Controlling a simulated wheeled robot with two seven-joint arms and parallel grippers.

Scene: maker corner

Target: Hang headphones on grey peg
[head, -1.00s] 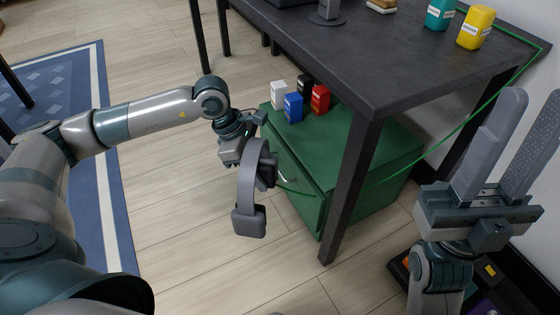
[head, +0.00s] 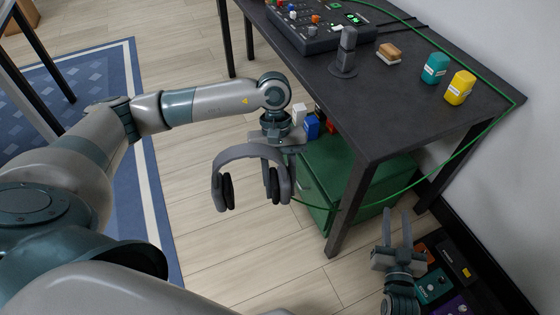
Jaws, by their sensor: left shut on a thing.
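The dark grey headphones (head: 221,163) hang below my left gripper (head: 275,165), off the left front edge of the dark table. The jaws are shut on the headphones' band, and the ear cups hang down above the floor. Part of the band is hidden by the gripper. My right gripper (head: 397,220) is low at the right, beyond the table's near leg. Its fingers point up and stand apart, with nothing between them. I cannot make out a grey peg for certain; a short grey post on a round base (head: 346,55) stands on the table.
A green cabinet (head: 325,165) with small boxes is underneath. A green cable (head: 480,130) loops around. Pedals (head: 433,285) lie at lower right.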

